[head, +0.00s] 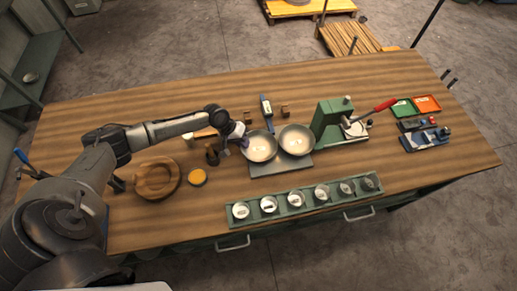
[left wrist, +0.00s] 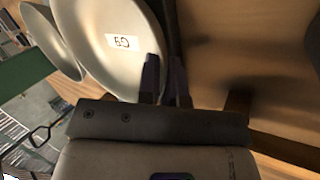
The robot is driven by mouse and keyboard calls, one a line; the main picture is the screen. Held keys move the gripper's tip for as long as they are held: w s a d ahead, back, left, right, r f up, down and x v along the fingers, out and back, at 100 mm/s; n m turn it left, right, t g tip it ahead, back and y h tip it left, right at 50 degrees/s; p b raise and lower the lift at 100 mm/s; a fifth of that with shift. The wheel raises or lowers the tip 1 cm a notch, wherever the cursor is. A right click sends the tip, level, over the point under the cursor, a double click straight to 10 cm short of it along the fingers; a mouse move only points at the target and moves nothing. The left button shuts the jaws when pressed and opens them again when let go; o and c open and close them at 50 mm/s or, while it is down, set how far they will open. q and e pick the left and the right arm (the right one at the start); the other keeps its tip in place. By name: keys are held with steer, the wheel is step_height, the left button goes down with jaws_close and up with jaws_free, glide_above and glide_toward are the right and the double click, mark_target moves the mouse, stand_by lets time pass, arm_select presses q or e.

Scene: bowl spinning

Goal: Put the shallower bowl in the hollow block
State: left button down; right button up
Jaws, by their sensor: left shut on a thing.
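Two metal bowls sit side by side at a grey plate (head: 281,165) in the middle of the table. In the left wrist view the gripper fingers (left wrist: 165,80) pinch the rim of this bowl (left wrist: 100,60), which has a white label inside. The other bowl (head: 296,141) stands just right of it, also seen in the left wrist view (left wrist: 52,38). I cannot tell which is shallower. The hollow block (head: 147,188) is a round wooden piece at left, empty. My right gripper is not in view.
A green press (head: 331,122) with a red handle stands right of the bowls. A green rack (head: 284,208) of several small cups lies along the front edge.

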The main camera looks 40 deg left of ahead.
arm_select(q)
steer(key=shift+r, duration=0.1)
step_height(320, 180, up, 4)
steer(key=shift+f, duration=0.1)
steer(key=w+d+r, duration=0.1)
steer(key=d+r, duration=0.6)
steer(key=d, duration=0.5)
steer(key=s+d+r+m+g, duration=0.2)
steer(key=s+r+m, duration=0.15)
steer(key=s, duration=0.35)
steer(key=w+d+r+m+g, duration=0.1)
steer(key=w+d+r, duration=0.15)
steer(key=r, duration=0.65)
steer(key=w+d+r+m, duration=0.15)
steer(key=w+r, duration=0.25)
steer(key=r, duration=0.5)
steer(key=s+r+p, duration=0.4)
steer(key=r+p, duration=0.3)
steer(key=p, duration=0.2)
steer(key=s+r+p, duration=0.4)
steer(key=r+p, duration=0.4)
steer(key=p, duration=0.2)
steer(key=shift+s+h, duration=0.25)
steer(key=shift+h, duration=0.15)
